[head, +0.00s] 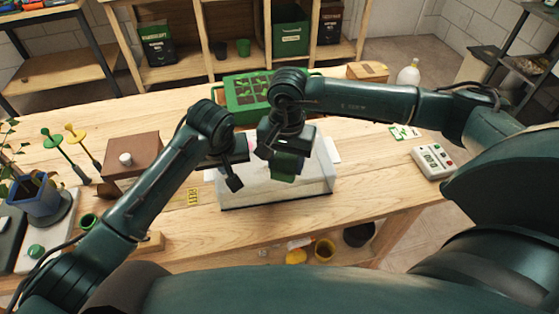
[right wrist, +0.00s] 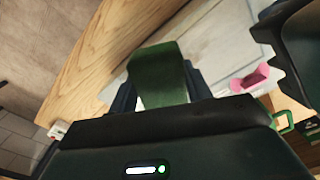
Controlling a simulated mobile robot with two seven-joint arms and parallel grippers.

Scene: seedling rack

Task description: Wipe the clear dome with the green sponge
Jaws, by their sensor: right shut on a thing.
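The clear dome (head: 312,182) is a low, see-through box-shaped cover on a dark base in the middle of the wooden table. My right gripper (head: 285,158) is over it, shut on the green sponge (head: 284,174). In the right wrist view the sponge (right wrist: 158,75) stands out between the two fingers, with the pale dome (right wrist: 205,60) behind it. I cannot tell whether the sponge touches the dome. My left gripper (head: 233,182) hangs at the dome's left side, pointing down; its finger gap is not clear. The arms hide part of the dome's back and top.
A green seedling tray (head: 235,95) stands behind the dome. A brown box (head: 133,157) is on the left and a white timer (head: 432,162) on the right. A pink piece (right wrist: 250,78) lies near the dome. The table between dome and timer is mostly clear.

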